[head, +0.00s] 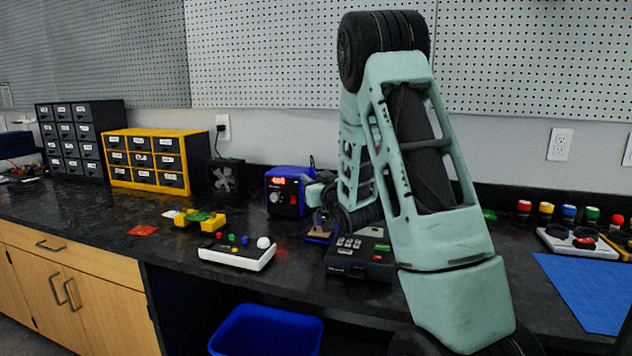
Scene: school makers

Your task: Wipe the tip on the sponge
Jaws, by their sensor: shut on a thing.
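My gripper (317,204) is beside the blue soldering station (287,193), at its right side and partly behind my own arm. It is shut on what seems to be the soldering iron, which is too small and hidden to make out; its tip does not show. Below the gripper is a small stand with a brownish top and blue edge (318,237). The sponge may be there, but I cannot tell it clearly, nor whether the tip touches it. The station has a lit red display.
A white button box (237,252) and a yellow holder with a green board (200,220) are to the left. A blue mat (590,290) lies right. A blue bin (265,330) is below the counter.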

